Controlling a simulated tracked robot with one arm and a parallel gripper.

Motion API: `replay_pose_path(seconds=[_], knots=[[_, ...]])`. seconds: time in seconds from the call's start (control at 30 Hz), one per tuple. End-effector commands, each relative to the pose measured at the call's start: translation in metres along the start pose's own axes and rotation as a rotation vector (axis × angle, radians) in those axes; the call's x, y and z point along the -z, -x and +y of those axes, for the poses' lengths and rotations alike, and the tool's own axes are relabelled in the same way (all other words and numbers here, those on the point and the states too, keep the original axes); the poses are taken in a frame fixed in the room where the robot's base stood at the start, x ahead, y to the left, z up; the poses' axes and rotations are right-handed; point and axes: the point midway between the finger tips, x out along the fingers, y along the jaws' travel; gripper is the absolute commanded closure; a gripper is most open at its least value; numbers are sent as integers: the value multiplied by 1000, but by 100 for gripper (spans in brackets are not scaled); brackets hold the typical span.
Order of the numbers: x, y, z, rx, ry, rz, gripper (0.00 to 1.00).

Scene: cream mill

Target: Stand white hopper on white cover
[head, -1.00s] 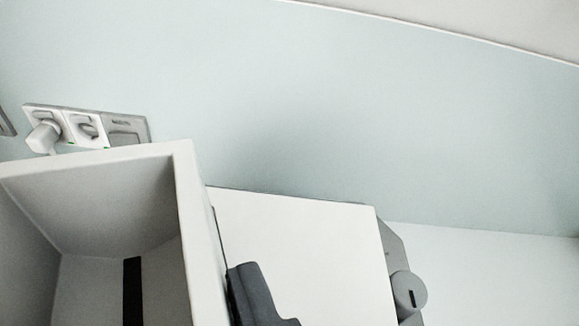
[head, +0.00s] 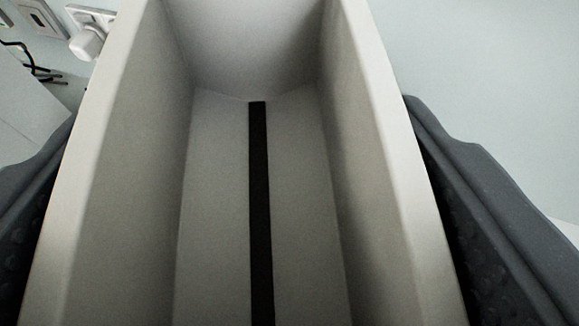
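The white hopper (head: 215,200) is a deep open box and fills the middle of the head view, seen from above into its inside. A black strip (head: 260,200) runs along its floor. My gripper (head: 240,105) has one dark finger along each outer side of the hopper. The fingers lie close against its walls with no clear gap, and the gripper looks shut on it. The hopper hides what is below and behind it. I cannot make out the white cover.
A wall socket with a white plug (head: 92,30) and another wall plate (head: 40,15) are at the upper left. Black cables (head: 40,70) lie by a white surface (head: 25,100) at the left. The pale wall at the right is bare.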

Motion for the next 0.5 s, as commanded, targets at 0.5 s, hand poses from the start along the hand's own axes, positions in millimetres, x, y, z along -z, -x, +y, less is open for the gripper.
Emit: replay_pose_path(seconds=[0.5], knots=[[-28,-12,0,-1,2,1,55]])
